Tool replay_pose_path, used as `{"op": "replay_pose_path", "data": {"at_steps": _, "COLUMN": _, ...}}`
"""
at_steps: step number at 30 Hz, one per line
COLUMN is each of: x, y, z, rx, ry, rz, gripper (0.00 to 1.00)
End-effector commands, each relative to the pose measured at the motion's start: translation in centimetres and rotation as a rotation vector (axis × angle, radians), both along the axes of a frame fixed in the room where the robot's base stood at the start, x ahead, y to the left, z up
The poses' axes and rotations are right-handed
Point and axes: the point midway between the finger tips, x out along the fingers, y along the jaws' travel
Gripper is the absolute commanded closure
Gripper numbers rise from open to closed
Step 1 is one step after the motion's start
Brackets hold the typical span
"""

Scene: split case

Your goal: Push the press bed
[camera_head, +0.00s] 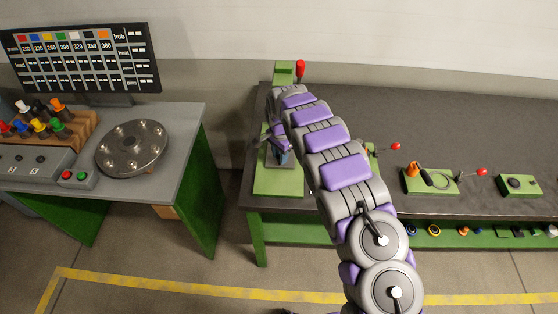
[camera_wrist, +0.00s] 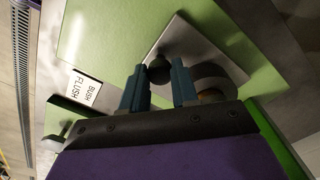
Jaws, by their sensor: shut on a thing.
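The press is the green machine at the left end of the dark workbench, with a green head (camera_head: 283,75) and a red-knobbed lever (camera_head: 300,68). My arm covers much of it in the head view. Its press bed shows as a grey metal plate (camera_wrist: 213,52) on a green base in the wrist view. A dark round knob (camera_wrist: 158,72) stands at the plate's edge. My gripper (camera_wrist: 158,82) has its two blue-grey fingers on either side of this knob and is shut on it. In the head view my gripper (camera_head: 281,154) is low over the press base (camera_head: 277,185).
Along the workbench (camera_head: 460,130) to the right are small green fixtures with red-knobbed levers (camera_head: 394,147). A separate grey table (camera_head: 180,135) with a round metal disc (camera_head: 132,147) stands left, across a floor gap.

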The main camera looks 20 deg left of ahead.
Motion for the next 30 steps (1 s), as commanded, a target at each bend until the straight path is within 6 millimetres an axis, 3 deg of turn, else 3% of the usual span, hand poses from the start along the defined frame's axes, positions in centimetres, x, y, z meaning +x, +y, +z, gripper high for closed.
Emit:
{"op": "replay_pose_path", "data": {"at_steps": 12, "x": 2.8, "y": 1.7, "z": 0.1, "rx": 0.012, "ry": -0.004, "rz": 0.010, "gripper": 1.00}}
{"op": "replay_pose_path", "data": {"at_steps": 30, "x": 4.5, "y": 1.3, "z": 0.1, "rx": 0.005, "ry": -0.010, "rz": -0.002, "gripper": 1.00}}
